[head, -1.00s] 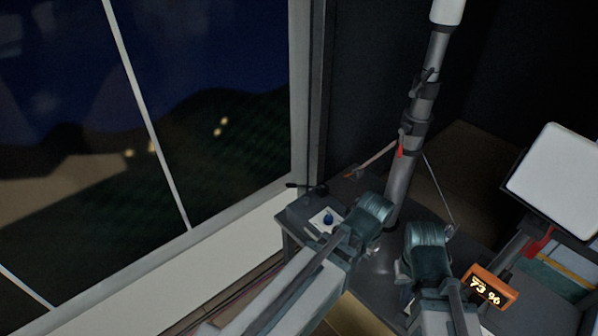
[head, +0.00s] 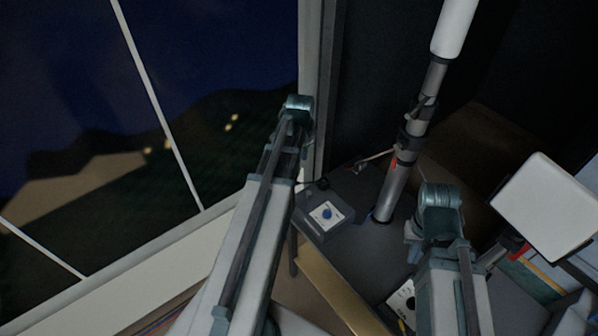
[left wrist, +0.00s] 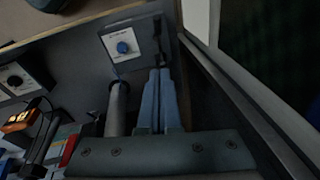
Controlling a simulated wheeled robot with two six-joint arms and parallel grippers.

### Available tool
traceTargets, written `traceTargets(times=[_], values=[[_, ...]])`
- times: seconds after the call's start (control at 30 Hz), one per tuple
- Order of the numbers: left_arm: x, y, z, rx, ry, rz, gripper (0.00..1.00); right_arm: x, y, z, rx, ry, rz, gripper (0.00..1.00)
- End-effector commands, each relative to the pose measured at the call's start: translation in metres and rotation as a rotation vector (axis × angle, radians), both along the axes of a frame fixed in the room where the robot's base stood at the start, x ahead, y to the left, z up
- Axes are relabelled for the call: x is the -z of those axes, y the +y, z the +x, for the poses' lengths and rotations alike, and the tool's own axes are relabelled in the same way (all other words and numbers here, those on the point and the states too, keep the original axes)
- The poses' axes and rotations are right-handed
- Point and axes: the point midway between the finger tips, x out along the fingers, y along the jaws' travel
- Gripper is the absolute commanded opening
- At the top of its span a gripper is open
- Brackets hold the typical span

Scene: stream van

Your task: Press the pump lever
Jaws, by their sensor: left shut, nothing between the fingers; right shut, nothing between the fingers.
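A small grey box (head: 322,217) with a white plate and a blue knob (head: 326,213) stands at the table's back left corner. A dark lever-like part (head: 318,184) sits at its back edge; it also shows in the left wrist view (left wrist: 157,40). A thin rod (head: 375,158) juts left from the mast; I cannot tell which is the pump lever. My left gripper (left wrist: 160,98) is shut and empty, its fingertips just short of the dark part in the left wrist view. My right gripper's fingers are mostly hidden behind its wrist (head: 440,205), right of the mast.
A grey telescopic mast (head: 397,185) rises from the table (head: 370,265). A window (head: 90,100) with a pale frame lies close on the left. A white panel (head: 545,205) stands at right. In the left wrist view, an orange display (left wrist: 22,118) lies at left.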

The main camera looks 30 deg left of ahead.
Motion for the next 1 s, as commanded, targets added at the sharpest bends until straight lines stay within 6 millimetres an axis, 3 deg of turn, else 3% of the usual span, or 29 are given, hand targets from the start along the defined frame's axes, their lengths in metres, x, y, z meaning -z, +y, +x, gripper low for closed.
traceTargets(times=[0.47,0.67,1.0], values=[[0.008,-0.001,0.001,0.0,0.0,0.0,0.0,0.008,0.0,0.0,-0.002,0.0,0.0,0.0],[0.027,0.001,0.005,0.0,0.001,-0.001,0.0,0.027,0.0,0.0,-0.007,-0.001,0.0,0.0],[0.075,0.004,0.015,0.0,0.001,-0.001,0.0,0.075,0.0,0.001,-0.005,-0.003,0.0,0.0]])
